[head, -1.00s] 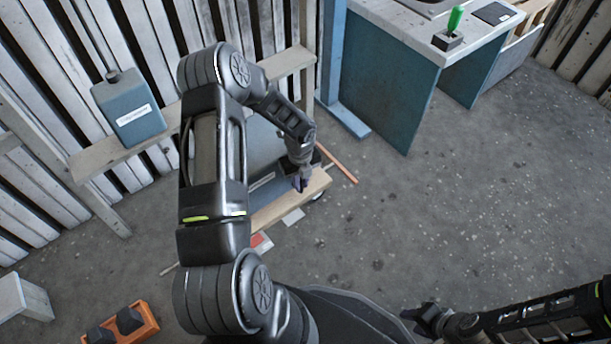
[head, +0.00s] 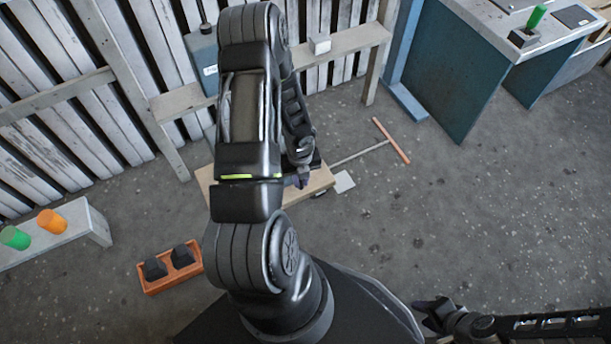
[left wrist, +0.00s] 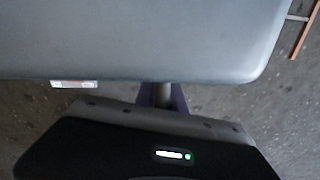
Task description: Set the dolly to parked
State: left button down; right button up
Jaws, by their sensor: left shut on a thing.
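The dolly (head: 321,182) is a low wooden platform just beyond my base in the head view, mostly hidden behind my left arm. In the left wrist view a large smooth grey body (left wrist: 150,40) fills the top, with a small white and red label (left wrist: 75,84) at its lower edge. My left gripper (head: 298,181) is at the dolly's near side. In the left wrist view its purple fingers (left wrist: 162,98) are shut on a grey post (left wrist: 163,90) beside the grey body. My right gripper (head: 432,314) hangs low at bottom right, apart from the dolly; its finger gap is unclear.
An orange tray (head: 148,290) stands lower left. A grey bench (head: 98,226) is at left, a blue desk (head: 455,75) at back right. Right-hand floor is clear.

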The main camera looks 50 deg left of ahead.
pick_arm(q)
jog(key=shift+s+f, duration=0.1)
jog(key=shift+s, duration=0.25)
jog(key=c, duration=1.5)
grip_release()
jog(key=shift+o, duration=0.2)
jog(key=shift+w, duration=0.1)
jog(key=shift+r, duration=0.5)
notch_tip(320, 180, up, 7)
jog(key=p, duration=0.3)
